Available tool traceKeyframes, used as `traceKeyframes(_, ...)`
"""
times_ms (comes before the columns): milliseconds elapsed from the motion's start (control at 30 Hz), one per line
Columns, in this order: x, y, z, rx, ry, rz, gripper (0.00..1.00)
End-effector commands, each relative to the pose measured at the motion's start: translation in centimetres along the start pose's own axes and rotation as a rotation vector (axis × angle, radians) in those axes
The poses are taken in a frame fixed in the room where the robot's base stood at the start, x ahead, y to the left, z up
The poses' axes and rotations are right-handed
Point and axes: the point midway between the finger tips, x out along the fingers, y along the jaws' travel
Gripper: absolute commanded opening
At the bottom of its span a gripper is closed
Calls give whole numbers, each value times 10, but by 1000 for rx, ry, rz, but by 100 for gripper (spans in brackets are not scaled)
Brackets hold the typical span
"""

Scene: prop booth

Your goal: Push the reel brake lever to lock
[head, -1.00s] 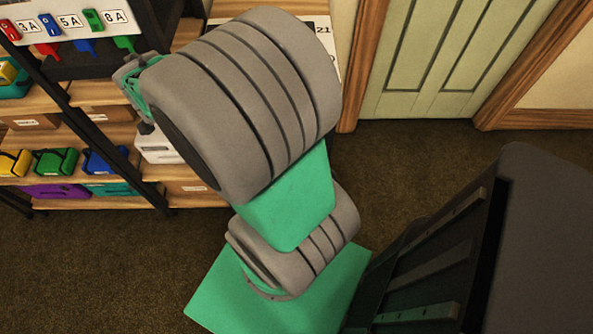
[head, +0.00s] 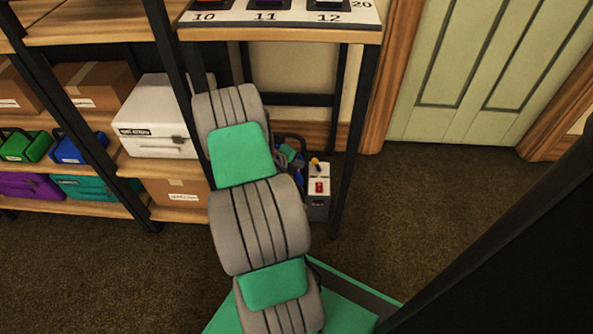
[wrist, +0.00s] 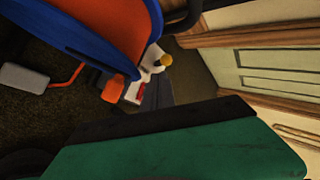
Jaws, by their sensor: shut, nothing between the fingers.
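The reel (wrist: 150,25) fills the upper left of the wrist view, with a blue rim and an orange face (wrist: 105,25). A small orange piece (wrist: 118,90) sits beside the rim and looks like the brake lever; its setting cannot be told. An orange rod with a grey block (wrist: 25,78) sticks out at the left. My gripper (wrist: 170,120), green with a dark edge, spans the bottom of the wrist view, shut and empty, apart in the picture from the orange piece. In the head view my arm hides most of the reel (head: 290,153).
A pale box with a yellow knob and red switch (head: 318,190) stands on the floor beside the reel, under the wooden table (head: 365,35). Shelves with cases and cartons (head: 175,190) stand left. A green door (head: 475,80) is at right. The carpet (head: 420,200) between is open.

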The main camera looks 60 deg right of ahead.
Motion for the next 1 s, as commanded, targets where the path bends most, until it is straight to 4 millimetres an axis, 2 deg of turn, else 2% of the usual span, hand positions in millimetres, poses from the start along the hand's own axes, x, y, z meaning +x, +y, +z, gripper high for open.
traceKeyframes(33, 14, 4, -1, 0, 3, 2, 0)
traceKeyframes(200, 49, 6, 0, -2, 1, 2, 0)
traceKeyframes(400, 74, 4, 2, -5, -2, 2, 0)
traceKeyframes(833, 77, 2, 1, -5, -3, 4, 0)
traceKeyframes(1000, 77, -3, -8, 16, -17, 22, 0)
